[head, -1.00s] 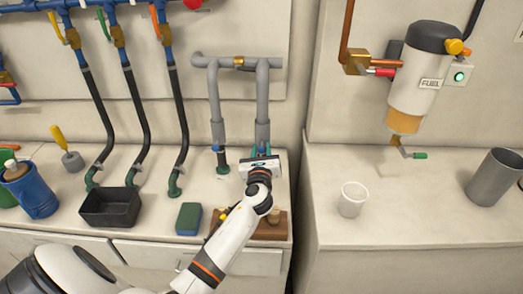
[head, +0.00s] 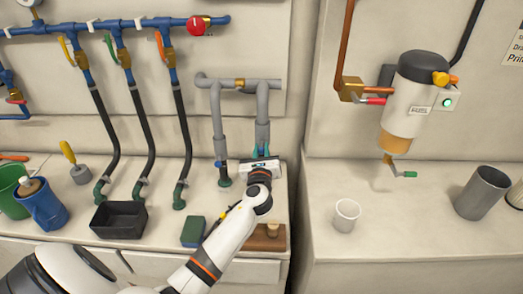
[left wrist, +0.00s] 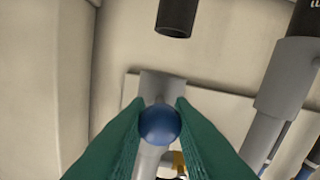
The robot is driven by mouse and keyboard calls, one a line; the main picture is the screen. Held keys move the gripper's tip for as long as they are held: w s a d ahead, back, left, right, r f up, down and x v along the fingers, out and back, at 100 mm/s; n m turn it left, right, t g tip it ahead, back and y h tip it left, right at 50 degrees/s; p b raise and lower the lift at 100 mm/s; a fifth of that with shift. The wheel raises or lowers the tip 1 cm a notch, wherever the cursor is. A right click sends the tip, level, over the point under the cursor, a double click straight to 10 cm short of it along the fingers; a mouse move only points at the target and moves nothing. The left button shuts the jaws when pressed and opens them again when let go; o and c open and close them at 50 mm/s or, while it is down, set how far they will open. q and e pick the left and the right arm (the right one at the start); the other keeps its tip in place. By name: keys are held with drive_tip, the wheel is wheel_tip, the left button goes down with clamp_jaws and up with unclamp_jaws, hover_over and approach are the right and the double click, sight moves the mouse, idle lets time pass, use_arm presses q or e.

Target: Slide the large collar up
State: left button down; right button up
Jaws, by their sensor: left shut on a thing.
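Grey pipework (head: 238,84) on the back wall has two legs hanging down, each with a thicker grey sleeve. My left gripper (head: 262,150) is at the right leg, at the lower part of its sleeve, the large collar (head: 262,134). In the left wrist view my green fingers (left wrist: 158,120) are shut on a blue ball knob (left wrist: 159,126) in front of that collar (left wrist: 163,85). A black pipe end (left wrist: 175,18) stands apart from the collar, with a gap between. The left leg's sleeve (head: 220,147) also shows in the wrist view (left wrist: 283,88). My right gripper is out of view.
A green-blue sponge (head: 193,232), a black tray (head: 119,220) and a wooden block (head: 264,238) lie on the left counter. Black hoses (head: 183,135) stand left of the pipework. The right counter holds a white cup (head: 345,215) and a grey cylinder (head: 482,193).

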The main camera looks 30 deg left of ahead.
use_arm(q)
drive_tip(key=shift+r, duration=0.15)
drive_tip(key=c, duration=1.3)
unclamp_jaws()
drive_tip(key=shift+o, duration=0.2)
drive_tip(key=b+v, duration=0.1)
drive_tip(key=v, duration=1.1)
